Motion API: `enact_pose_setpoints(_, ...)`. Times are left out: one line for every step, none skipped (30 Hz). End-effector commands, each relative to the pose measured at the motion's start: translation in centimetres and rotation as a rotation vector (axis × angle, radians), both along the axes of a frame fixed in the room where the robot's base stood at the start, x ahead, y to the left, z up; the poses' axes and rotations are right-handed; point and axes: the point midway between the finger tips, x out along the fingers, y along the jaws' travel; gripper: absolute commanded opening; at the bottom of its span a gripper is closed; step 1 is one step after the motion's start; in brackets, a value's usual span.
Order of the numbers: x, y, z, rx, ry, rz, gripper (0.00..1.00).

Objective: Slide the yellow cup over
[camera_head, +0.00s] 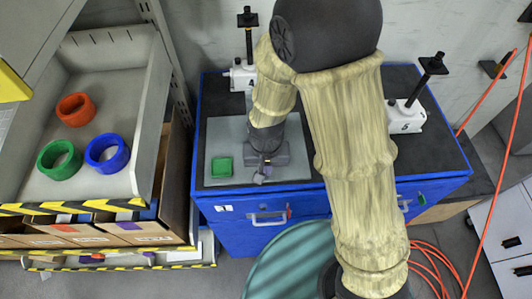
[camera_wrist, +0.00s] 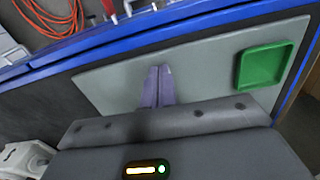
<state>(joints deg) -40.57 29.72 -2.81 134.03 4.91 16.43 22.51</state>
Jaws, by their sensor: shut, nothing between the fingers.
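I see no yellow cup in either view. My gripper (camera_head: 262,177) is low over the grey plate (camera_head: 220,135) on the blue-edged workbench. Its two purple-grey fingers (camera_wrist: 158,82) are together with nothing between them in the wrist view. A small green square dish (camera_head: 222,167) lies on the plate, left of my gripper in the head view. The dish also shows at the upper right of the wrist view (camera_wrist: 264,66), apart from the fingers. My arm hides part of the bench.
White screw jacks stand on the bench, one at the back (camera_head: 243,76) and one at right (camera_head: 405,117). A grey bin (camera_head: 98,186) at left holds an orange ring (camera_head: 75,109), a green ring (camera_head: 50,160) and a blue ring (camera_head: 107,153). Orange cables (camera_head: 513,122) hang at right.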

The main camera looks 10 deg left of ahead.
Motion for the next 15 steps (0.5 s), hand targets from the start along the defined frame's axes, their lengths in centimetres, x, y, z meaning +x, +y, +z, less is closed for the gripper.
enact_pose_setpoints(1.0, 0.2, 0.5, 0.0, -0.001, -0.003, 0.0)
enact_pose_setpoints(1.5, 0.3, 0.5, 0.0, -0.001, -0.004, 0.0)
enact_pose_setpoints(2.1, 0.4, 0.5, 0.0, -0.001, -0.004, 0.0)
enact_pose_setpoints(2.5, 0.5, 0.5, 0.0, -0.001, -0.003, 0.0)
enact_pose_setpoints(2.8, 0.6, 0.5, 0.001, -0.002, -0.002, 0.0)
enact_pose_setpoints(3.2, 0.6, 0.4, 0.0, -0.001, -0.002, 0.0)
enact_pose_setpoints(3.4, 0.7, 0.4, 0.0, -0.001, -0.002, 0.0)
enact_pose_setpoints(3.6, 0.7, 0.3, 0.001, -0.002, -0.002, 0.0)
enact_pose_setpoints(3.8, 0.7, 0.3, 0.001, -0.002, -0.002, 0.0)
enact_pose_setpoints(3.9, 0.8, 0.3, 0.001, -0.002, -0.001, 0.0)
enact_pose_setpoints(3.9, 0.8, 0.2, 0.001, -0.002, -0.001, 0.0)
enact_pose_setpoints(4.0, 0.8, 0.2, 0.001, -0.002, -0.001, 0.0)
enact_pose_setpoints(4.0, 0.8, 0.2, 0.001, -0.002, 0.0, 0.0)
enact_pose_setpoints(4.0, 0.8, 0.2, 0.001, -0.002, 0.0, 0.0)
enact_pose_setpoints(4.0, 0.8, 0.2, 0.001, -0.002, 0.0, 0.0)
